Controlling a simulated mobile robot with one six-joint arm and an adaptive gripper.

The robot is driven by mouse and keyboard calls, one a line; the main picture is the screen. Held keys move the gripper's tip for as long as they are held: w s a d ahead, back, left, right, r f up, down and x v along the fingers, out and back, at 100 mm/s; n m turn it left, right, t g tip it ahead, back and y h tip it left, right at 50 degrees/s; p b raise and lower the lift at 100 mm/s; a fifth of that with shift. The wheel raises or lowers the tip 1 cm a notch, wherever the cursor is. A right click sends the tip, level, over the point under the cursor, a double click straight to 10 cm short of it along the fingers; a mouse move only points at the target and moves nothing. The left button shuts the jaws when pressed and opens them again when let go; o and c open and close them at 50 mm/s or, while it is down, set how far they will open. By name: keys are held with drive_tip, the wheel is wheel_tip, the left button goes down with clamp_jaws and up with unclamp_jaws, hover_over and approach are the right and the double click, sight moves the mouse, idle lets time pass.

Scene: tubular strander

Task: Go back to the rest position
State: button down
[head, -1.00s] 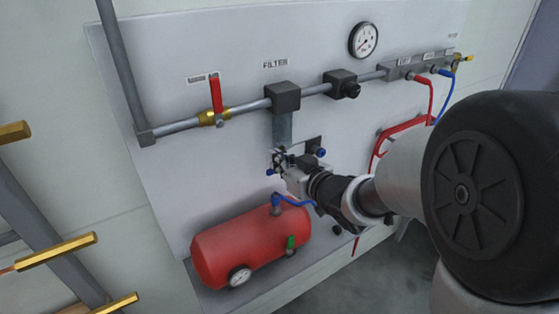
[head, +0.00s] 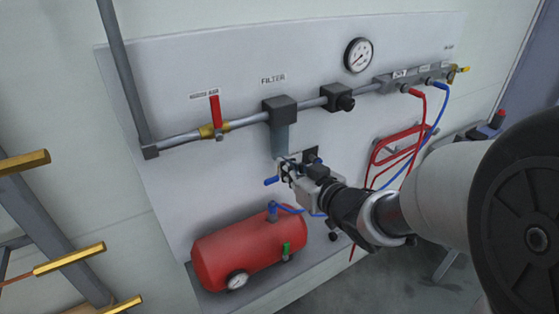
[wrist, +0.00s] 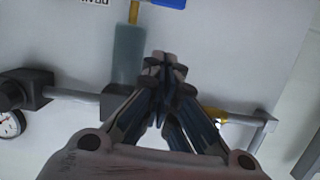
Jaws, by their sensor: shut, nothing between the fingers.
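My gripper (head: 286,172) is in front of the panel in the head view, just below the filter (head: 281,110), with its wrist reaching in from the right. In the wrist view my gripper (wrist: 164,62) has its fingertips together and holds nothing. The filter's grey bowl (wrist: 129,52) shows behind the fingers there, with a brass stem and part of a blue handle (wrist: 170,3) at the top edge. In the head view a small blue bar (head: 271,181) shows beside the fingers; whether they touch it I cannot tell.
A red tank (head: 240,250) sits below my gripper. A pipe with a red-handled valve (head: 215,115), a regulator (head: 338,98) and a gauge (head: 358,55) runs above. Red and blue hoses (head: 436,115) hang at right. A frame with brass bars (head: 68,259) stands at left.

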drive_tip(key=s+d+r+m+g+h, duration=0.1)
drive_tip(key=s+d+m+h, duration=0.1)
drive_tip(key=s+d+h, duration=0.45)
drive_tip(key=s+d+r+m+h, duration=0.2)
drive_tip(key=s+d, duration=0.1)
drive_tip(key=d, duration=0.6)
drive_tip(key=s+f+m+g, duration=0.1)
drive_tip(key=s+f+g, duration=0.1)
drive_tip(key=s, duration=0.8)
drive_tip(key=s+f+m+g, duration=0.1)
drive_tip(key=s+g, duration=0.4)
drive_tip(key=s, duration=0.5)
drive_tip(key=shift+s+a+f+p, duration=0.25)
drive_tip(key=shift+a+f+p, duration=0.05)
drive_tip(key=shift+f+p, duration=0.1)
